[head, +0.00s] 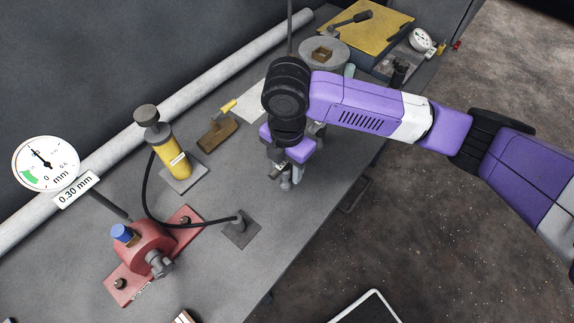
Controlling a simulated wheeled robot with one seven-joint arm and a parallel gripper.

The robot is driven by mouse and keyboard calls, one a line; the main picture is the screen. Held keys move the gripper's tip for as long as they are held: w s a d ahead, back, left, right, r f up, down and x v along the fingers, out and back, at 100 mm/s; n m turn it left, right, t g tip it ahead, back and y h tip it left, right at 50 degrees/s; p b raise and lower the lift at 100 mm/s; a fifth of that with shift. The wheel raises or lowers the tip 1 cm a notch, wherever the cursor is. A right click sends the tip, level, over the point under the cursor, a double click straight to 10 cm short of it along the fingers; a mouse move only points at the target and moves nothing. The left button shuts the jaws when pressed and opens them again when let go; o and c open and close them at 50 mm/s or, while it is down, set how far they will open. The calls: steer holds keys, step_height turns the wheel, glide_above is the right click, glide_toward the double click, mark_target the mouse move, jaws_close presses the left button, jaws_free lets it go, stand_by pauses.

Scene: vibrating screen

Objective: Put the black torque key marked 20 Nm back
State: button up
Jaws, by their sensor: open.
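My gripper (287,180) points down over the middle of the grey bench (305,215), and its jaws are open. I see nothing held between them, though my arm covers part of the view. No 20 Nm marking is readable. A dark tool with a handle (350,19) lies on the yellow plate (365,32) at the back, beyond my gripper. A small black upright piece (399,72) stands near the bench's right edge. I cannot tell whether either is the torque key.
A yellow cylinder (174,158), a brown block with a yellow handle (217,134) and a round grey stand (324,54) are behind. A dial reading 0.30 mm (46,164) is at left.

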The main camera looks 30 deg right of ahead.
step_height(320, 180, up, 12)
steer(key=shift+r+b, duration=0.2)
steer(key=shift+b, duration=0.65)
steer(key=shift+a, duration=0.1)
